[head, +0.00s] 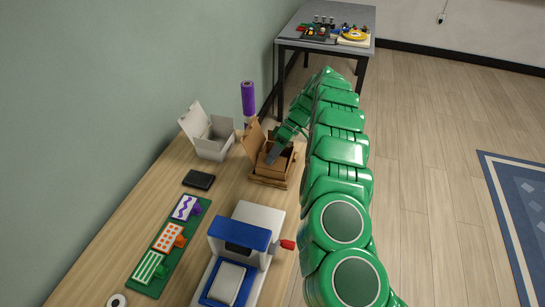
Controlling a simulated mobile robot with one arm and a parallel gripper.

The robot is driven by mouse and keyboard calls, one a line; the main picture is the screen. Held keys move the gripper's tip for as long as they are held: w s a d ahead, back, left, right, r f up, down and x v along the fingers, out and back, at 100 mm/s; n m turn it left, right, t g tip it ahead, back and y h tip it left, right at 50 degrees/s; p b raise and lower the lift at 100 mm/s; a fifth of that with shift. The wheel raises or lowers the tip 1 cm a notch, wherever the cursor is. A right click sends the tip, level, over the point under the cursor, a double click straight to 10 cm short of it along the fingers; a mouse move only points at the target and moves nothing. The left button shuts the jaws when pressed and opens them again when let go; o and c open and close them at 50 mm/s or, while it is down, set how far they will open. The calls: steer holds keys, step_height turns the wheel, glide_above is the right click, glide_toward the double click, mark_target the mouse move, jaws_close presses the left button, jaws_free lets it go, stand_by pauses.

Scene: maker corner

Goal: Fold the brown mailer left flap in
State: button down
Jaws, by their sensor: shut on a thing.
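The brown mailer (268,181) is an open cardboard box near the wooden table's right edge, with its lid (253,138) raised on the left. My green arm reaches down to it from the right. My gripper (271,158) has its dark grey fingers low over the mailer's opening, shut on cardboard that appears to be the mailer's left flap. The fingers and the arm cover part of the mailer. The exact grip and the flap's angle are too small to tell.
A white open box (213,148) and a purple roll (248,98) stand close by. A black case (199,180), a green board (165,245) with patterned cards and a blue-white machine (240,255) are nearer. A grey table (290,35) stands beyond.

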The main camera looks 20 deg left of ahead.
stand_by(0.4)
steer(key=c, duration=1.4)
jaws_free()
steer(key=shift+o, duration=0.2)
step_height(320, 180, up, 4)
steer(key=shift+d+f, duration=0.1)
steer(key=shift+f, duration=0.15)
steer(key=s+d+r, duration=0.6)
steer(key=s+r, duration=0.3)
steer(key=s, duration=0.3)
steer(key=shift+d+r, duration=0.25)
steer(key=shift+d, duration=0.15)
